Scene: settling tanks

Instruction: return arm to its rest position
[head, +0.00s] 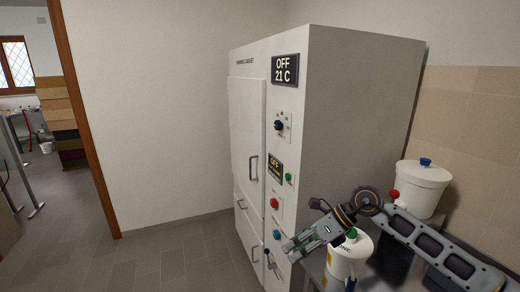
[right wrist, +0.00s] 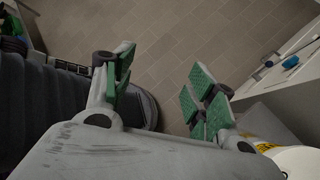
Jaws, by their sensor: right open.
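My right arm reaches in from the lower right of the head view. Its gripper (head: 288,246) is in front of the lower right part of the white cabinet, beside a white container with a green knob (head: 350,255). In the right wrist view the two green-padded fingers of this gripper (right wrist: 160,85) stand wide apart with nothing between them, over grey floor tiles. I cannot tell whether the gripper touches the cabinet. My left arm and gripper do not show in either view.
The tall white cabinet (head: 360,110) shows "OFF 21 C" and has closed doors. A white lidded bucket with a blue knob (head: 422,190) stands at the right by the tiled wall. A red knob (head: 394,194) shows near it. Free floor (head: 175,258) lies left of the cabinet, near a doorway.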

